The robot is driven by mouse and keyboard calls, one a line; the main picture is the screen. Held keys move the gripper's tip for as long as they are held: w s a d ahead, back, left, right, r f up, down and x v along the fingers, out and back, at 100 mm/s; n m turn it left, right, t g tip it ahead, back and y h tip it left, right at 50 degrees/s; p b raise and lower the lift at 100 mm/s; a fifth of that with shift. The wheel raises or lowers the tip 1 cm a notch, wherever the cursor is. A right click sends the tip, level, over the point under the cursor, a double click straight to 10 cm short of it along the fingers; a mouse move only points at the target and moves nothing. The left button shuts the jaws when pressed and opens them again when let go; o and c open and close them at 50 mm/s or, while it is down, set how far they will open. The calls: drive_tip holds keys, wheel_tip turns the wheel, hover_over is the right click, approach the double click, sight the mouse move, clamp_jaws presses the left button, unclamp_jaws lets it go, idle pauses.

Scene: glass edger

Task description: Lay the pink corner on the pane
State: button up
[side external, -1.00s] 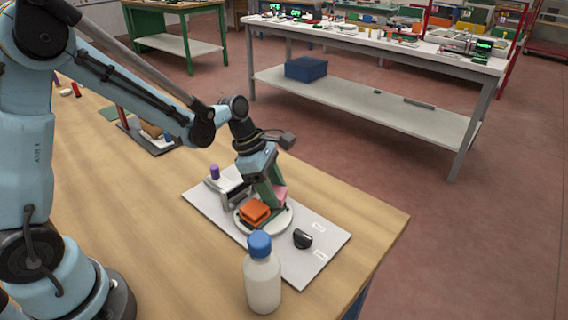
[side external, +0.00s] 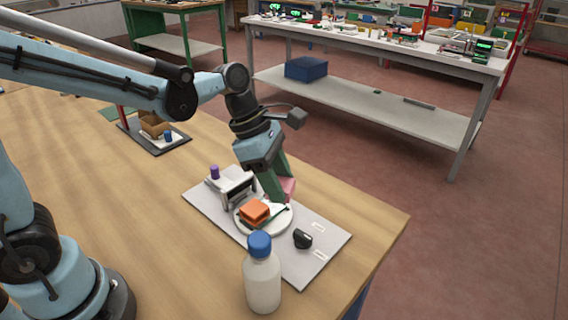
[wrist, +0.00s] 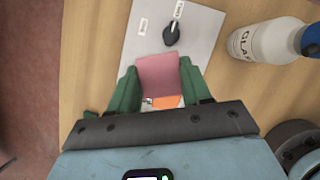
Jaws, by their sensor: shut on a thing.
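My gripper (wrist: 158,88) has green fingers and is shut on the pink corner (wrist: 158,72), a pink block. In the side external view the pink corner (side external: 288,186) is at the fingertips, just above the far right part of a white round plate (side external: 280,225). An orange block (side external: 254,210) sits on the plate, left of my gripper, and shows partly below the pink corner in the wrist view (wrist: 168,102). A thin dark green edge beside the orange block looks like the pane's (side external: 274,218); most of the pane cannot be made out.
The plate is on a grey board (side external: 306,262) with a black knob (side external: 302,239), a purple-topped part (side external: 214,172) and a grey bracket (side external: 238,188). A blue-capped bottle (side external: 262,281) stands at the board's near edge. A dark tray (side external: 155,139) lies farther left.

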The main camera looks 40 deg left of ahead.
drive_tip(key=s+d+r+n+t+y, duration=0.1)
drive_tip(key=s+d+r+n, duration=0.25)
drive_tip(key=r, duration=0.35)
hover_over(269, 204)
wheel_tip(269, 204, down, 7)
drive_tip(key=shift+f, duration=2.1)
drive_tip(key=shift+f, duration=0.15)
drive_tip(key=shift+f, duration=0.35)
drive_tip(key=shift+f, duration=0.1)
